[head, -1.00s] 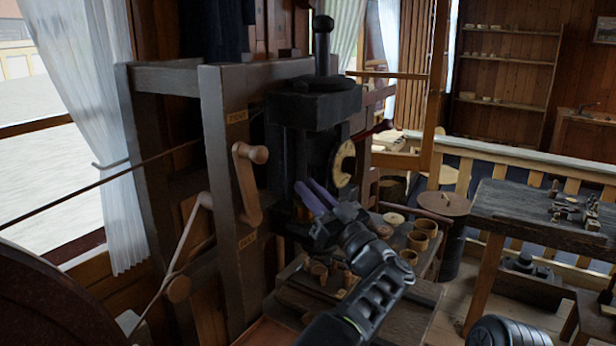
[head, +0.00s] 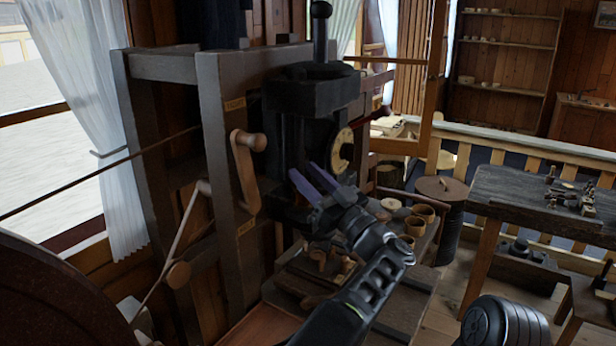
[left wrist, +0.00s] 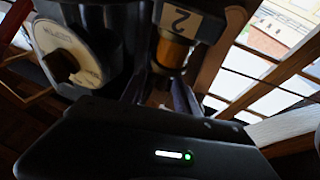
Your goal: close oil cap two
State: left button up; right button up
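My left gripper (head: 312,185) has two dark purple fingers, parallel and apart, beside the black machine head (head: 310,110). They are open, with nothing seen between them in the head view. In the left wrist view a brass-coloured cylinder (left wrist: 172,50) sits by a pale label (left wrist: 181,19) marked 2, on a dark part. The fingers (left wrist: 160,88) point toward this cylinder from a little short of it; I cannot tell whether they touch it. Whether a cap is open or shut on it is not clear. The cylinder is hidden in the head view. My right gripper is out of view.
A wooden crank (head: 243,170) stands left of the machine head. A round pale dial (head: 343,150) is on its right side, also in the left wrist view (left wrist: 68,52). Wooden cups (head: 414,226) stand on the bench to the right. A dark table (head: 510,205) is further right.

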pick_arm(q)
jog(key=shift+s+d+f+b, duration=0.3)
jog(key=shift+s+f+b, duration=0.05)
jog(key=shift+b, duration=0.15)
jog(key=b+v, duration=0.4)
jog(key=v, duration=0.2)
jog(key=shift+s+d, duration=0.25)
jog(key=shift+s, duration=0.1)
